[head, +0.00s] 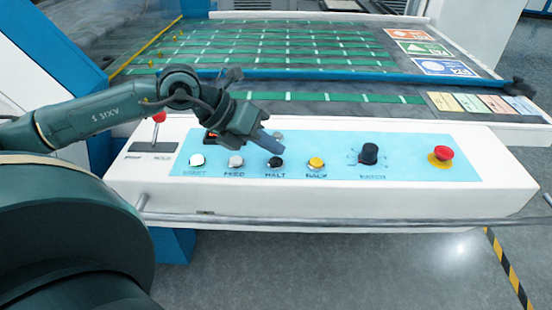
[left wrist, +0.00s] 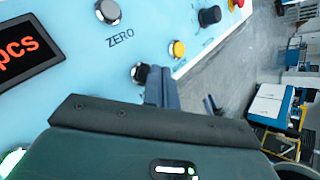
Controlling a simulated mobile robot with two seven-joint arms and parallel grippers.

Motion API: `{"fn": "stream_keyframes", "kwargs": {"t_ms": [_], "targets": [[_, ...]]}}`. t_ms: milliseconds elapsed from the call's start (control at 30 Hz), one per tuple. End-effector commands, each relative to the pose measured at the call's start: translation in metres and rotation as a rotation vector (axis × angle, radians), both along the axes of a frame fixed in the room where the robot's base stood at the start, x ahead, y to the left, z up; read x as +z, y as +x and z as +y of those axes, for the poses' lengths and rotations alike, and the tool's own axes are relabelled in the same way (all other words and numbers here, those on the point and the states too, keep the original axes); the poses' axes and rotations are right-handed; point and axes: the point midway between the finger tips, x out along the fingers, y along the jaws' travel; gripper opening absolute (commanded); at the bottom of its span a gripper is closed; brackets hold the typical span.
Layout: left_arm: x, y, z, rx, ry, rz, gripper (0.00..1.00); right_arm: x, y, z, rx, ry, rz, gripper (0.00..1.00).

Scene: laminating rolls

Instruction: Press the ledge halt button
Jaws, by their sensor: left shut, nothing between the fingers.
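The halt button (head: 275,162) is a small black button in a row on the light blue panel of a white ledge (head: 420,202). The label below it reads HALT. My left gripper (head: 272,147) is shut and empty, its fingertips pointing down just above and behind the button in the head view. My right gripper is not in view.
A white-grey button (head: 236,161) and a yellow button (head: 316,163) flank it. A black knob (head: 369,153) and a red mushroom button (head: 443,153) are further right. A red-topped lever (head: 158,118) stands left. A metal rail (head: 330,222) runs along the front.

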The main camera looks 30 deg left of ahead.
Motion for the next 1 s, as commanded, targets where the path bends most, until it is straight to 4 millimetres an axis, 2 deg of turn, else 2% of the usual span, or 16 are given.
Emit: {"fn": "stream_keyframes", "kwargs": {"t_ms": [800, 1000], "targets": [[-0.0001, 0.0, -0.0001, 0.0, 0.0, 0.0, 0.0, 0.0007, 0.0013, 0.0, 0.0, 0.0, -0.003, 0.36], [-0.0053, 0.0, 0.0, 0.0, 0.0, 0.0, 0.0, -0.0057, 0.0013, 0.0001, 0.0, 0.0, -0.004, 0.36]]}}
